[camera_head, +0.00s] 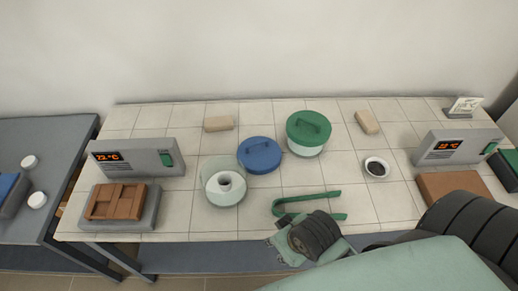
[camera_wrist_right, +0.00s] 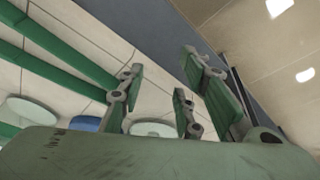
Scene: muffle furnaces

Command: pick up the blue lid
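The blue lid (camera_head: 260,153) is a flat disc with a bar handle on top. It lies on the white tiled table (camera_head: 345,190), left of the pot with the green lid (camera_head: 308,128). In the right wrist view a blue sliver at the lower left looks like the blue lid (camera_wrist_right: 86,124). My right gripper (camera_head: 281,232) is at the table's front edge, nearer than the lid and apart from it. In the wrist view its fingers (camera_wrist_right: 163,88) are spread with nothing between them. My left gripper is not in view.
Green tongs (camera_head: 300,201) lie between my right gripper and the lid. A white round vessel (camera_head: 224,203) stands left of the lid. A dish with dark contents (camera_head: 376,168) is to the right. Furnace display units (camera_head: 137,157) stand on both sides. Beige blocks (camera_head: 218,123) lie behind.

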